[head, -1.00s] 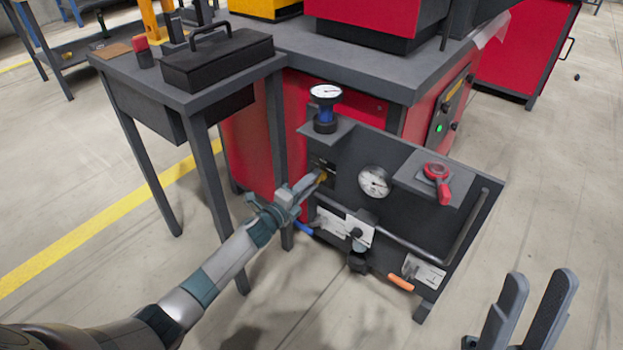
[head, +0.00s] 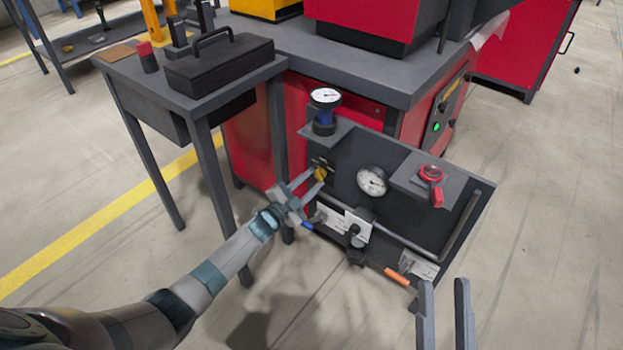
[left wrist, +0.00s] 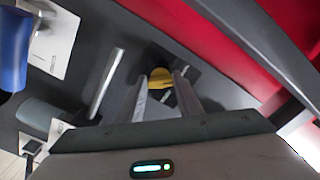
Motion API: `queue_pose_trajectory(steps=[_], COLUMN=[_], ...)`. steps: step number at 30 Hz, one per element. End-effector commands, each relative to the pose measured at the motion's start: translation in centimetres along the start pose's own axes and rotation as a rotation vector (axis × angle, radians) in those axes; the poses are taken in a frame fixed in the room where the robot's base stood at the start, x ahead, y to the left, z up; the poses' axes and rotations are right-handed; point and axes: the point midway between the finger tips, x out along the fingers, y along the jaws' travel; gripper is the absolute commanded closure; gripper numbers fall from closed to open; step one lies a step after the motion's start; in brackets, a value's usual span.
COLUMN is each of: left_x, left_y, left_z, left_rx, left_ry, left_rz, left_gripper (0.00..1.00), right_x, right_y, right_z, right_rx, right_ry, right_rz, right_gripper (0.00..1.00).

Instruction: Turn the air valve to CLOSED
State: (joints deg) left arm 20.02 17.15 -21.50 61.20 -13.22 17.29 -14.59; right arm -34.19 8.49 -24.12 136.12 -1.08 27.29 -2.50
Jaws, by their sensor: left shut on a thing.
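A dark panel (head: 345,205) carries several controls, and its labels are too small to read, so I cannot tell which is marked as the air valve. My left gripper (head: 312,182) is at a yellow knob (head: 321,174) near the panel's upper left. In the left wrist view its fingers (left wrist: 165,92) lie on either side of the yellow knob (left wrist: 160,77), shut on it. A blue handle (head: 307,226) and an orange handle (head: 397,277) are lower on the panel. A red handle (head: 433,182) is at upper right. My right gripper (head: 445,300) is open and empty, in front of the panel.
A gauge (head: 372,181) sits mid-panel and another gauge (head: 325,97) stands on the upper-left shelf. A grey pipe (head: 462,225) runs along the right side. A small table (head: 125,75) with a black toolbox (head: 218,65) stands at left. The floor in front is clear.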

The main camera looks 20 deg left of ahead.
Motion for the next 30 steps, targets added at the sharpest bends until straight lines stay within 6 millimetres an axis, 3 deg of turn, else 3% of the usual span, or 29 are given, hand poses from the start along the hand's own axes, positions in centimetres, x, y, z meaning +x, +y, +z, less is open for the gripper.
queue_pose_trajectory(steps=[21, 22, 23, 24, 30], left_x=[-0.05, -0.05, -0.05, -0.04, -0.03], left_y=[0.07, 0.07, 0.07, 0.07, 0.06], left_z=[0.13, 0.13, 0.13, 0.12, 0.07], left_rx=[-0.102, -0.102, -0.102, -0.101, -0.1], left_ry=[-0.003, -0.003, -0.003, -0.002, -0.001], left_rz=[0.0, 0.0, 0.0, 0.0, 0.0], left_gripper=[0.9, 0.61, 0.53, 0.49, 0.49], right_x=[-0.54, -0.54, -0.55, -0.55, -0.58], right_y=[-0.54, -0.54, -0.54, -0.54, -0.53], right_z=[0.76, 0.76, 0.76, 0.77, 0.81], right_rx=[0.012, 0.012, 0.012, 0.012, 0.011], right_ry=[-0.054, -0.054, -0.054, -0.054, -0.055], right_rz=[-0.001, -0.001, -0.001, -0.001, -0.001], right_gripper=[0.69, 0.69, 0.69, 0.69, 0.69])
